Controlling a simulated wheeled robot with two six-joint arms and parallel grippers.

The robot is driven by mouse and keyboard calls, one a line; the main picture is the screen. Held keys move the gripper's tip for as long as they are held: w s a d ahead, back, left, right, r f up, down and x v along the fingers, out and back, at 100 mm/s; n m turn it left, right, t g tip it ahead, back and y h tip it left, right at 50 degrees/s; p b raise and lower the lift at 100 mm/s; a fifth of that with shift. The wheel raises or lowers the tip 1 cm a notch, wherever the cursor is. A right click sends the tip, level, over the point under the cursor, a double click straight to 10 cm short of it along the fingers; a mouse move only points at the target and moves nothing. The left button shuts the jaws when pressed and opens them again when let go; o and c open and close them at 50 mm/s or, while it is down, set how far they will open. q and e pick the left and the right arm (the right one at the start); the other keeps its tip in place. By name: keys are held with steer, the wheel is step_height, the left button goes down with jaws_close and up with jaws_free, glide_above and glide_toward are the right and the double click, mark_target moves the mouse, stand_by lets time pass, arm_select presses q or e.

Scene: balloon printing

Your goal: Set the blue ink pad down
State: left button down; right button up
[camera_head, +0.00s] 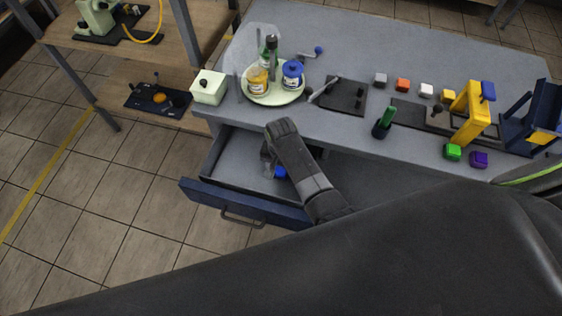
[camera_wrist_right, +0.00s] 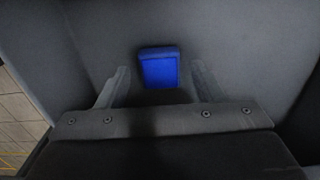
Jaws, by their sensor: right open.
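The blue ink pad (camera_wrist_right: 160,70) lies flat on the grey floor of the open drawer. In the head view only a small part of the ink pad (camera_head: 280,173) shows beside my right arm. My right gripper (camera_wrist_right: 160,82) is open, with one finger on each side of the pad and gaps between. In the head view the right gripper (camera_head: 268,160) reaches down into the drawer (camera_head: 240,213), its fingers mostly hidden by the wrist. My left gripper is not in view.
On the grey table above stand a green tray (camera_head: 262,99) with bottles and jars, a pale box (camera_head: 209,87), a dark plate (camera_head: 345,94), several coloured blocks and a yellow stand (camera_head: 473,112). The drawer's left part is bare.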

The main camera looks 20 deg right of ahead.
mark_target(281, 170)
step_height(281, 170, up, 12)
steer(key=shift+p, duration=0.3)
stand_by(0.6)
